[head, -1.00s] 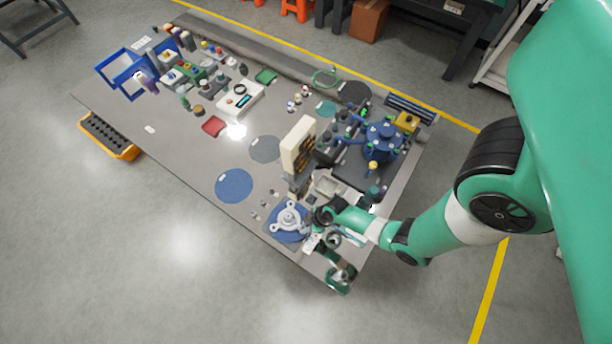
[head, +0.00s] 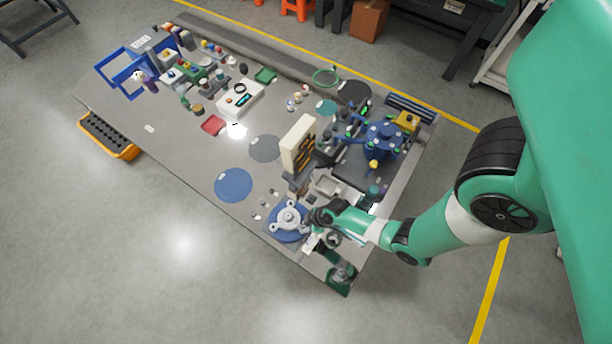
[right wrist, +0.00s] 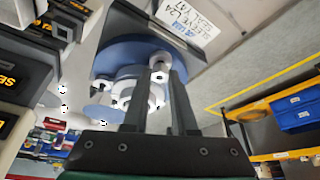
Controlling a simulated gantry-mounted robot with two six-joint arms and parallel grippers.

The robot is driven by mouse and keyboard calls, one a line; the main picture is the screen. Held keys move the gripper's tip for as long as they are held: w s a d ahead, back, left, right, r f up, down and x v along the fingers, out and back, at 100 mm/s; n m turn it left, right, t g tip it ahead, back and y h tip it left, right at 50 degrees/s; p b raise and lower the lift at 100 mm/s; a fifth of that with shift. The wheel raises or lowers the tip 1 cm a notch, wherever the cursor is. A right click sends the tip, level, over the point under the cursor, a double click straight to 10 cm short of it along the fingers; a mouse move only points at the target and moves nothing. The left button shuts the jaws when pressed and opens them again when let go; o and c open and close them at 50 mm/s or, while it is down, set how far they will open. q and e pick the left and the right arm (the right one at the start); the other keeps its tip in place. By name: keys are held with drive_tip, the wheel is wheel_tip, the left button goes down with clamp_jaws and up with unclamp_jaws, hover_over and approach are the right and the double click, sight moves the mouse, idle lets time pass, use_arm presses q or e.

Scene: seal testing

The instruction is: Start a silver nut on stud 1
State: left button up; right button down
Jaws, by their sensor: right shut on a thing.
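A silver three-lobed flange (head: 289,218) lies on a round blue mat (head: 275,232) near the table's front right. My right gripper (head: 312,220) is at its right side in the head view. In the right wrist view the dark fingers (right wrist: 150,78) are close together and point at the flange (right wrist: 128,86), over the blue disc (right wrist: 107,60). A small silver piece (right wrist: 160,74), apparently the nut, shows at the fingertips, partly hidden by them. I cannot tell whether it touches a stud, or which stud is stud 1. My left gripper is out of view.
A cream upright box (head: 299,143) stands behind the flange. A blue fixture (head: 380,140) is at the back right. Small loose parts (head: 256,216) lie left of the flange. A round blue pad (head: 233,186) is farther left. Bare table lies between the pads and front edge.

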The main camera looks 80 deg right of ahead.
drive_tip(key=m+h+p, duration=0.1)
drive_tip(key=m, duration=0.1)
drive_tip(key=shift+a+m, duration=0.15)
drive_tip(key=shift+m, duration=0.15)
drive_tip(key=shift+f+m, duration=0.1)
drive_tip(key=shift+m, duration=0.4)
drive_tip(key=shift+a+m+h, duration=0.15)
drive_tip(key=shift+m+h, duration=0.35)
drive_tip(key=shift+m, duration=0.2)
drive_tip(key=shift+f+m+g+h, duration=0.1)
drive_tip(key=shift+m+g+h, duration=0.2)
drive_tip(key=shift+m, duration=1)
